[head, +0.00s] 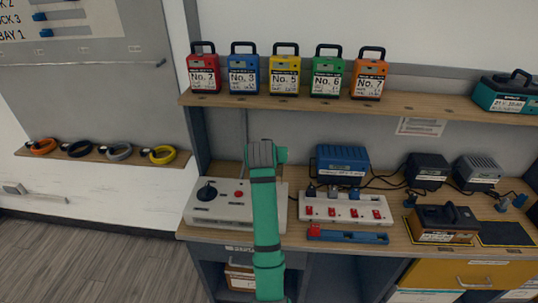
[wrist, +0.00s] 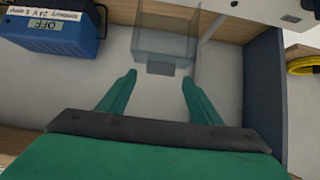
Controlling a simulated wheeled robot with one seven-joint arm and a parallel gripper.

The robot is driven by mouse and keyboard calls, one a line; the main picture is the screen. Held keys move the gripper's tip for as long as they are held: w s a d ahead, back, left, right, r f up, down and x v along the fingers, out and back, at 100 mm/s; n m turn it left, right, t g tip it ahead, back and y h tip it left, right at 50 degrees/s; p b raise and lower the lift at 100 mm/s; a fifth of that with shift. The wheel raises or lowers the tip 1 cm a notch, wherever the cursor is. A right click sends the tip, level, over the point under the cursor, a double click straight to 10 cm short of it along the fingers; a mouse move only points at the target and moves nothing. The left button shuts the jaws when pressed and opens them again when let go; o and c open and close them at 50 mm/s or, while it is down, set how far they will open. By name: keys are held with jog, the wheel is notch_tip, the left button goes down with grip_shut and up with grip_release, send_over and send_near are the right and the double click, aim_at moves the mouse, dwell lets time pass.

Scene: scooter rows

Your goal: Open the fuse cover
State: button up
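A clear, see-through box-shaped cover (wrist: 167,44), which looks like the fuse cover, shows in the wrist view on the pale wall. A dark grey block (wrist: 161,68) sits at its edge nearest my gripper. I cannot make out the cover's hinge. My gripper (wrist: 160,77) is open and empty. Its two green fingers are spread and point toward the cover, with the grey block between and just beyond the tips. I cannot tell whether they touch. In the head view my green arm stands in front of the bench, and the cover and fingers are hidden.
A white control box (head: 215,215) with a black knob and a white socket strip (head: 345,208) stand on the bench. The blue box (head: 342,165) stands behind the strip and also shows in the wrist view (wrist: 52,40). A shelf (head: 330,104) with coloured lockout boxes runs above.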

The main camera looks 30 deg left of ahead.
jog(key=shift+f, duration=0.2)
jog(key=v, duration=1.1)
